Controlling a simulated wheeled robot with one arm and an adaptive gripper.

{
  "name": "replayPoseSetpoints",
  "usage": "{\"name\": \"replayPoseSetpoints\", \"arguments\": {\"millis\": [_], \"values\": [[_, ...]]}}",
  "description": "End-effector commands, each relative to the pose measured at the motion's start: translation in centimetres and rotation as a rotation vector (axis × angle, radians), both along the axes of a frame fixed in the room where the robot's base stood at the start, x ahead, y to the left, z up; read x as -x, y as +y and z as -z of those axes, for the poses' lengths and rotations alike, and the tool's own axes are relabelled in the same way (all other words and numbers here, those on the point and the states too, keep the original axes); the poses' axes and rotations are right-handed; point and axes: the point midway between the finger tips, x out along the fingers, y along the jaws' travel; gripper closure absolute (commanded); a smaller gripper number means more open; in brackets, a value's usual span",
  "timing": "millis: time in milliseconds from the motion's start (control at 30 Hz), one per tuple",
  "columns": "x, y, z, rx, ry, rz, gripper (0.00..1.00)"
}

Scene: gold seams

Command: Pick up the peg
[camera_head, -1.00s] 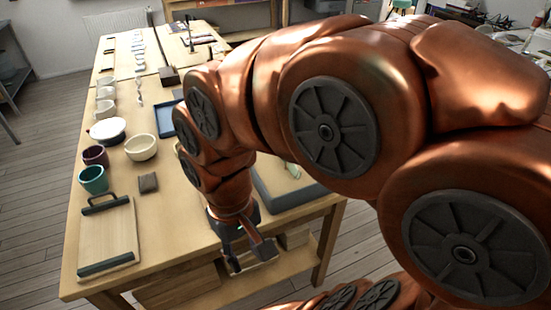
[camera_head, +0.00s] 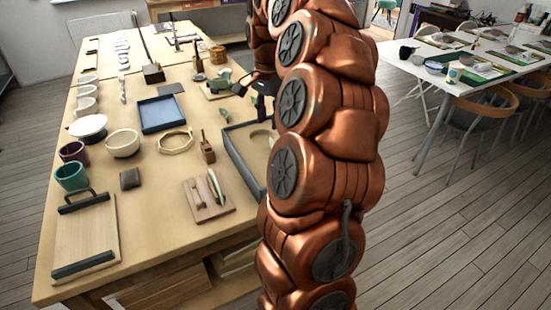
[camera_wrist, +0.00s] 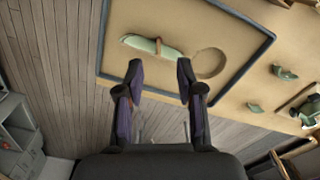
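My gripper (camera_wrist: 160,75) is open, with its two dark fingertips apart and nothing between them. In the head view it is dark and partly hidden by my copper arm, near the table's right edge (camera_head: 258,86). A small wooden block with a thin upright peg-like piece (camera_head: 204,136) stands on the table, left of the grey-edged tray (camera_head: 232,163). I cannot tell for sure that this is the peg. In the wrist view the tray's dark rim (camera_wrist: 232,62) frames a pale green piece (camera_wrist: 150,45) and a round outline, beyond my fingertips.
A blue tray (camera_head: 160,113), a wooden ring (camera_head: 175,141), a cream bowl (camera_head: 123,144) and a board with a green shard (camera_head: 207,203) lie on the table. Several green pieces (camera_wrist: 285,73) lie beyond the tray.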

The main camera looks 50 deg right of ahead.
Motion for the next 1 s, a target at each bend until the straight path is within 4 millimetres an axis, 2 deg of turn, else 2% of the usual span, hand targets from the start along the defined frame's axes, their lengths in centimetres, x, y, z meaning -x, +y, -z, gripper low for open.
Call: {"name": "replayPoseSetpoints", "arguments": {"millis": [100,200,767,1000], "values": [[0.2,-1.9,0.5,0.001,0.001,0.076,0.63],[0.3,-2.5,0.8,0.003,0.002,0.102,0.63],[0.3,-2.4,4.1,0.002,0.005,0.100,0.63],[0.2,-2.3,6.9,0.000,0.006,0.100,0.63]]}}
